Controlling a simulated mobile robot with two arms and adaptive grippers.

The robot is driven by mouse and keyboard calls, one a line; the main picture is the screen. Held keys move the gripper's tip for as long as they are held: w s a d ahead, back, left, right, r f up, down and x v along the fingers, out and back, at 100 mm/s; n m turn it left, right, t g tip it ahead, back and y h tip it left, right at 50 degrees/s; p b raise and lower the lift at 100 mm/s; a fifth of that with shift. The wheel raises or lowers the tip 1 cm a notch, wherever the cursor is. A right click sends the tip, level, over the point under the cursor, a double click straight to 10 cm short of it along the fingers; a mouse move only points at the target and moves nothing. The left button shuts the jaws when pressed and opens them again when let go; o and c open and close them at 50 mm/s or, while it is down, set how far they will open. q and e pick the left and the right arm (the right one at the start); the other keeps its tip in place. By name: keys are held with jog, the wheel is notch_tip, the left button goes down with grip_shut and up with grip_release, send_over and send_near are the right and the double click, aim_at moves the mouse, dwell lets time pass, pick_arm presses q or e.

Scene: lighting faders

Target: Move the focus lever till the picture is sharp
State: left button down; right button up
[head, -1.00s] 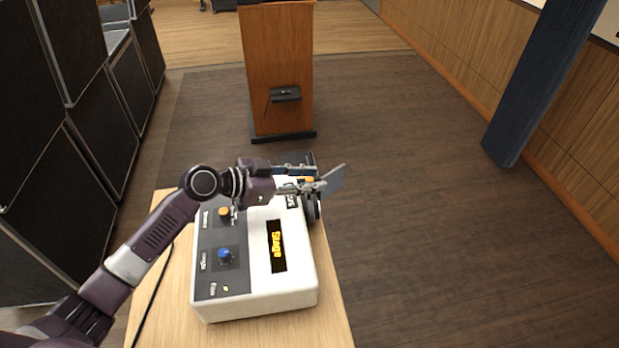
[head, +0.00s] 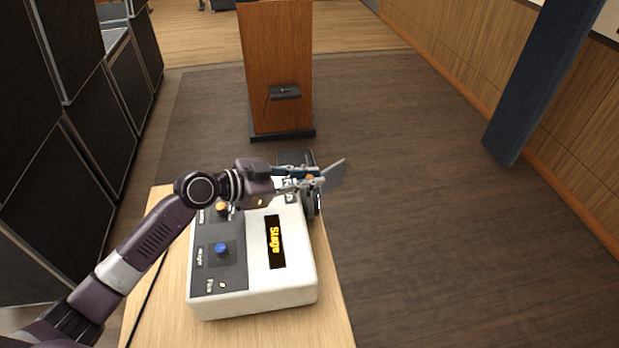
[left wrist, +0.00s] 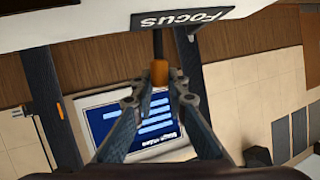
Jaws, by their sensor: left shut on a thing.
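The focus lever has an orange knob (left wrist: 160,72) on a dark stem, beside the upside-down "Focus" label (left wrist: 183,18) in the left wrist view. My left gripper (left wrist: 162,88) is shut on the knob, a finger on each side. In the head view my left gripper (head: 314,181) is at the far right edge of the white console (head: 258,303), largely hiding the lever. The projected picture (left wrist: 138,122) is a blue slide with pale lines, seen behind my fingers; I cannot tell how sharp it is. My right gripper is not in view.
The console has a blue knob (head: 221,249), an orange knob (head: 222,208) and a lit "Stage" display (head: 275,242). It stands on a wooden table (head: 334,325). A wooden lectern (head: 277,70) stands beyond. Dark panels (head: 100,130) are at left; open floor lies right.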

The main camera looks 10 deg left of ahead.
pick_arm(q)
jog(key=c, duration=1.9)
grip_release()
jog(key=shift+v, duration=6.05)
jog(key=shift+f, duration=0.1)
